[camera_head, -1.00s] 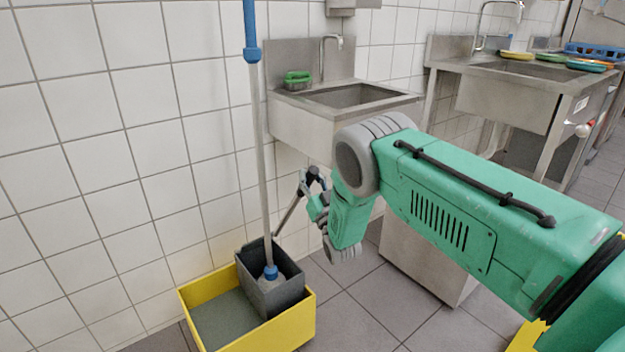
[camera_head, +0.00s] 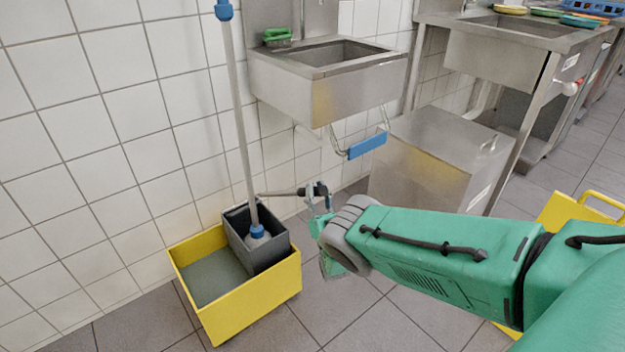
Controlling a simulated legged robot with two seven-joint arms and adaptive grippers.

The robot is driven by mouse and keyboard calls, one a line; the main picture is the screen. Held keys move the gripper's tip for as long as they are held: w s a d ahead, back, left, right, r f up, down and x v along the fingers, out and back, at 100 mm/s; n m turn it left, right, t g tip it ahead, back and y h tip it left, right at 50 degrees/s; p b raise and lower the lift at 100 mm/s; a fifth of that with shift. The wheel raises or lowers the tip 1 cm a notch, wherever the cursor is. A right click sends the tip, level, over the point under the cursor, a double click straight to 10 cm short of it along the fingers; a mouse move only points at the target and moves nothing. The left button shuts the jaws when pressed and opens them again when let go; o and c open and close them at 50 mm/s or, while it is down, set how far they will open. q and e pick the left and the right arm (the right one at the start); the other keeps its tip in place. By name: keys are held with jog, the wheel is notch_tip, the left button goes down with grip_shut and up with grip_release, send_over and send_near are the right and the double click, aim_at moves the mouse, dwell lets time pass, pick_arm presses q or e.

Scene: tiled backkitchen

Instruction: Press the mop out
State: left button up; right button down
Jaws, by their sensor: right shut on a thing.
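The mop (camera_head: 238,120) stands almost upright with its grey shaft leaning slightly. Its blue lower collar and pale head sit down inside the dark grey wringer (camera_head: 273,258). The wringer sits at the back right of the yellow bucket (camera_head: 258,295). The wringer's dark lever (camera_head: 285,194) sticks out to the right, close to level. My right gripper (camera_head: 318,190) is shut on the lever near its outer end, right of the wringer. My green arm hides part of the floor behind it. My left gripper is out of view.
A steel sink (camera_head: 330,85) with a green brush (camera_head: 278,38) hangs on the tiled wall. A steel cabinet (camera_head: 430,150) stands behind my arm. A yellow wet-floor sign or similar yellow object (camera_head: 572,215) is at right. Tiled floor is clear in front.

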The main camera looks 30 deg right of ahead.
jog(key=shift+s+f, duration=0.2)
jog(key=shift+f, duration=0.1)
jog(key=c, duration=1.3)
grip_release()
jog(key=shift+o, duration=0.2)
jog(key=v, duration=1.2)
jog(key=shift+w+f, duration=0.15)
